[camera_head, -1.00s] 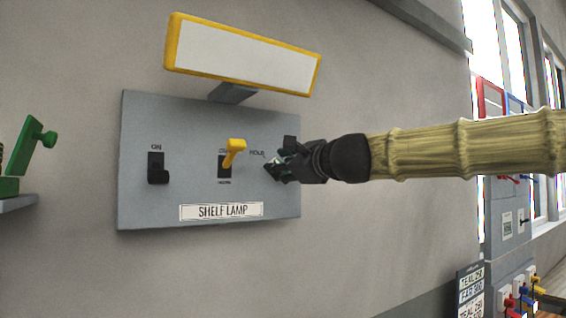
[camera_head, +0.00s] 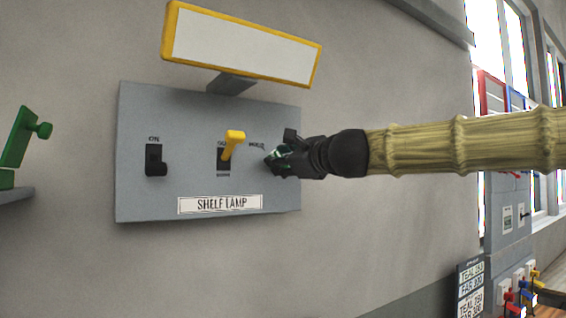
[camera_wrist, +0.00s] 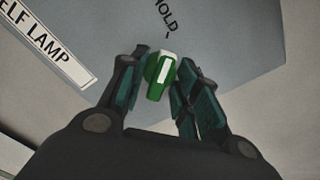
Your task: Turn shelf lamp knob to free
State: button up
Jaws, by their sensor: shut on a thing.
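The shelf lamp panel (camera_head: 190,110) is a grey plate on the wall with a "SHELF LAMP" label (camera_head: 220,204). The knob (camera_wrist: 160,74) is green with a white stripe and sits below the word "HOLD" in the wrist view. My gripper (camera_head: 277,158) is at the panel's right side, with its fingers on both sides of the knob and shut on it. In the wrist view the fingers (camera_wrist: 156,88) flank the knob. In the head view the gripper hides most of the knob. Any "free" marking is not visible.
A black switch (camera_head: 155,160) marked "ON" and a yellow lever (camera_head: 233,143) stand on the panel left of my gripper. A yellow-framed white lamp (camera_head: 240,45) juts out above. A green clamp-like thing (camera_head: 20,140) is at the far left.

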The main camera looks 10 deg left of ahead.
jog(key=shift+m+b, duration=5.65)
jog(key=shift+m, duration=2.95)
jog(key=o, duration=0.6)
jog(key=shift+w, duration=0.1)
jog(key=shift+d, duration=0.1)
jog(key=v, duration=1.2)
